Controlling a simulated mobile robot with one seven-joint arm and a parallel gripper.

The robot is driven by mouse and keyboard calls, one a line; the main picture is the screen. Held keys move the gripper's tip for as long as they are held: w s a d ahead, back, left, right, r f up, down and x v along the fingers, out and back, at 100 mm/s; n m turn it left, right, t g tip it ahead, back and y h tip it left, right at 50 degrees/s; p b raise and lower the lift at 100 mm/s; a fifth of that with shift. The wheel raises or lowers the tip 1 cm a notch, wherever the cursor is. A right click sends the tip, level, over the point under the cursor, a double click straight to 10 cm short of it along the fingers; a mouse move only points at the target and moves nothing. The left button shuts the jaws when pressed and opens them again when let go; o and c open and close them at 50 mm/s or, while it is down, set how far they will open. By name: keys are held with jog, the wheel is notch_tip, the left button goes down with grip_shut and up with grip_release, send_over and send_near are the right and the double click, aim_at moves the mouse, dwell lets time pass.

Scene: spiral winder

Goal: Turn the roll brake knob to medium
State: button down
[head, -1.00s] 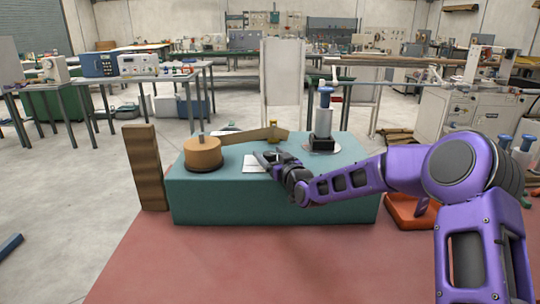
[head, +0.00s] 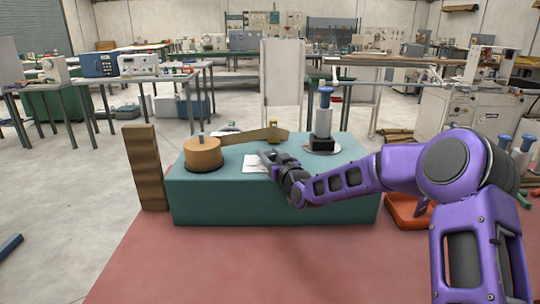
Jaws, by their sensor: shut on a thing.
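My gripper (head: 266,157) is low over the top of the teal winder housing (head: 275,203), at the right edge of a white plate (head: 254,165). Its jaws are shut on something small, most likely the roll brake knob. The knob itself is hidden by the fingers and wrist, so its pointer and setting cannot be read. A tan roll (head: 203,154) sits on the housing's left end, with a flat brown strip (head: 253,136) running from it to the right.
A blue-and-white spindle post (head: 323,118) stands on the housing at right, behind my arm. A brown wooden post (head: 146,168) stands left of the housing. The red floor mat (head: 240,262) in front is clear.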

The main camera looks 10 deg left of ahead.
jog(key=shift+a, duration=0.1)
jog(key=m+t+h, duration=0.1)
jog(key=m+h, duration=0.1)
jog(key=h, duration=0.1)
jog(key=m+t+h, duration=0.2)
jog(key=h, duration=0.1)
jog(key=shift+s+a+m, duration=0.1)
jog(key=shift+a+m, duration=0.05)
jog(key=shift+m, duration=0.15)
jog(key=m+h+p, duration=0.1)
jog(key=m+h, duration=0.1)
jog(key=h, duration=0.1)
jog(key=m+h+p, duration=0.1)
jog(key=m+h, duration=0.1)
jog(key=h, duration=0.1)
jog(key=shift+r+t+h, duration=0.1)
jog(key=shift+t+h, duration=0.2)
jog(key=shift+m+h+p, duration=0.4)
jog(key=shift+m+h, duration=0.3)
jog(key=shift+h, duration=0.7)
jog(key=shift+c, duration=1.5)
grip_release()
jog(key=r+v, duration=0.1)
jog(key=v, duration=1.6)
jog(key=shift+f+p, duration=0.15)
jog(key=shift+p, duration=0.2)
